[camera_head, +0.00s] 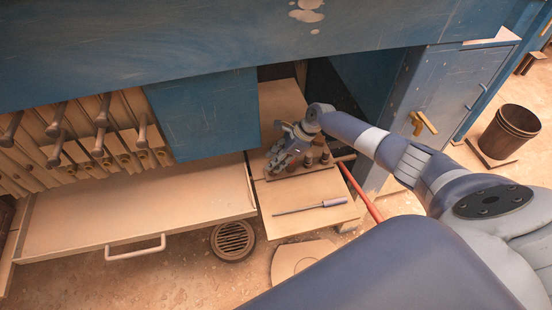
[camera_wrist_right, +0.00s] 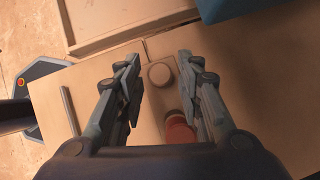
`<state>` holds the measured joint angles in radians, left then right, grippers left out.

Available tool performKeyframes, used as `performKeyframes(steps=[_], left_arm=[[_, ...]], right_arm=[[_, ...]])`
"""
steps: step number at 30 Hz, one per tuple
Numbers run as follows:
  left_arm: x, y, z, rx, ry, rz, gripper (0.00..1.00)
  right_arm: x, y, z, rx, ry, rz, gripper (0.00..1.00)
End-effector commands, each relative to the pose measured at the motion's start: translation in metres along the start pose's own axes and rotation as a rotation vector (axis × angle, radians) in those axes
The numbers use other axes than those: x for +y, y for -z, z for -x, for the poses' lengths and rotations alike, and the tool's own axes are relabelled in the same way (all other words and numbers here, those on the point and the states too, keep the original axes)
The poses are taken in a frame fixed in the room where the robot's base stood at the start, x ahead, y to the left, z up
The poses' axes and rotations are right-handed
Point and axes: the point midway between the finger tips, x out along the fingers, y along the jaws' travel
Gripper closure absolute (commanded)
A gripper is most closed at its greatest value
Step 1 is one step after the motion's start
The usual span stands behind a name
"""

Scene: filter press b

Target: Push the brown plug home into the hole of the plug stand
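The plug stand (camera_head: 300,172) is a low brown bar on the pale board beside the blue cabinet, with small plugs standing on it. In the right wrist view a round brown top (camera_wrist_right: 161,74), which looks like the brown plug, lies between my fingertips. I cannot tell how deep it sits. My left gripper is not in view.
A screwdriver (camera_head: 310,206) lies on the board in front of the stand. A wide pale tray (camera_head: 130,212) with a handle is to the left. A red bar (camera_head: 361,192) slants down at the right. A brown bucket (camera_head: 510,130) stands far right.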

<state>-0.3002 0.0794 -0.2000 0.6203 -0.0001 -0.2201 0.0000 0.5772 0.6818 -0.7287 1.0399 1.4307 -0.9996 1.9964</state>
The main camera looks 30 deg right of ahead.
Motion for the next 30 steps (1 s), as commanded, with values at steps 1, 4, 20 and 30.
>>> performKeyframes(steps=[1, 4, 20, 30], left_arm=[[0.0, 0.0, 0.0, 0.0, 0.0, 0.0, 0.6], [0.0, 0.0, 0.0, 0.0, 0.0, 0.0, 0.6], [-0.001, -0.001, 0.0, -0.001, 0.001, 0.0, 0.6], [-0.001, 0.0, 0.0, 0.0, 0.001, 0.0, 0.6]], right_arm=[[0.0, 0.0, 0.0, 0.0, 0.0, 0.0, 0.56], [0.0, 0.0, 0.0, 0.0, 0.0, 0.0, 0.56], [-0.001, 0.001, 0.047, 0.001, 0.003, 0.001, 0.56], [0.0, 0.001, 0.109, 0.001, 0.001, 0.0, 0.56]])
